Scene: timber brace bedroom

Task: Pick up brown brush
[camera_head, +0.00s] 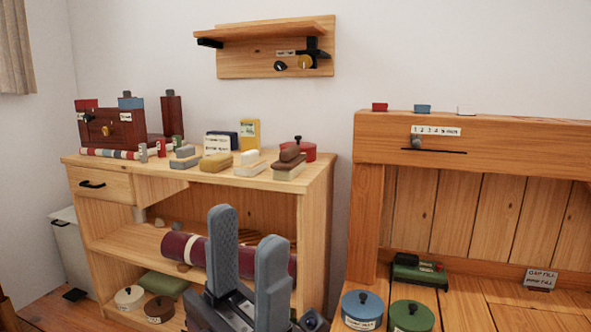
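The brown brush (289,165) appears to be the brown-topped block with a pale lower part, on the right end of the wooden shelf unit's top (270,184). My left gripper (247,240) is at the bottom centre, in front of the shelf unit and lower in the picture than the brush. Its two grey fingers stand upright and apart, with nothing visibly held between them. Its fingers hide part of a dark red roll (180,247) on the shelf behind. My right gripper is not in view.
A pale brush (249,168) and a tan brush (216,163) stand left of the brown one. A red lidded pot (305,150) is close behind it. A wooden bench (480,290) with blue and green pots is at right. A wall shelf (270,60) hangs above.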

